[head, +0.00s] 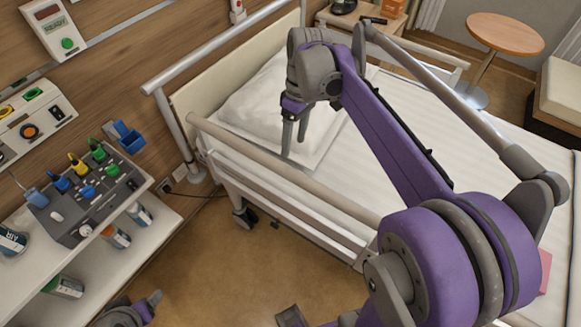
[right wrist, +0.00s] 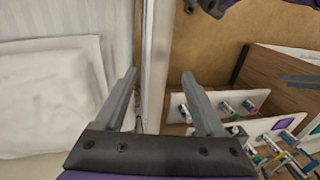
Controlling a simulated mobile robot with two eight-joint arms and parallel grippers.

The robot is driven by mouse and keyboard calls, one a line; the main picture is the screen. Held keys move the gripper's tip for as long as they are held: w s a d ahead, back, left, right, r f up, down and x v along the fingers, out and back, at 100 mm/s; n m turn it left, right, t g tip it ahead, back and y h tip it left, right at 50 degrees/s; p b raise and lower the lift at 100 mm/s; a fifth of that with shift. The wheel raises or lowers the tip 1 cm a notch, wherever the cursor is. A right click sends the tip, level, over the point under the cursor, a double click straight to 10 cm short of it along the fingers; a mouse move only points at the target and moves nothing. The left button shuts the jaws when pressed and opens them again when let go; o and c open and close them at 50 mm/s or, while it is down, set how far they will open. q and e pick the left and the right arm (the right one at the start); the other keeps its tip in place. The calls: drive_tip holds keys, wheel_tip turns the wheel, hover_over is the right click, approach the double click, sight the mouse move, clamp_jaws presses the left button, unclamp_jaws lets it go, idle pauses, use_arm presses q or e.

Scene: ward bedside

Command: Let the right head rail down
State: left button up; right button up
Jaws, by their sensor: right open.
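The head rail (head: 275,168) on the near side of the bed (head: 420,150) stands raised, its pale top bar sloping from the headboard end toward the lower right. In the right wrist view a pale upright-looking bar (right wrist: 156,75), seemingly this rail, runs between the fingers. My right gripper (head: 293,138) is open, points down and appears over the rail's inner side near the pillow. Its two grey fingers (right wrist: 159,80) are apart, with nothing visibly gripped. I cannot tell whether they touch the rail. No release handle is clear. A part of my left arm's end (head: 135,310) shows at the lower left.
A pillow (head: 262,105) lies at the bed's head. A round table (head: 505,35) stands far right.

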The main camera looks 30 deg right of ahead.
sight(289, 169)
drive_tip(key=f, duration=0.3)
drive_tip(key=a+f, duration=0.1)
drive_tip(key=f, duration=0.5)
drive_tip(key=shift+s+a+f, duration=0.3)
drive_tip(key=shift+s+a, duration=0.05)
drive_tip(key=shift+a, duration=0.05)
clamp_jaws()
idle(0.9)
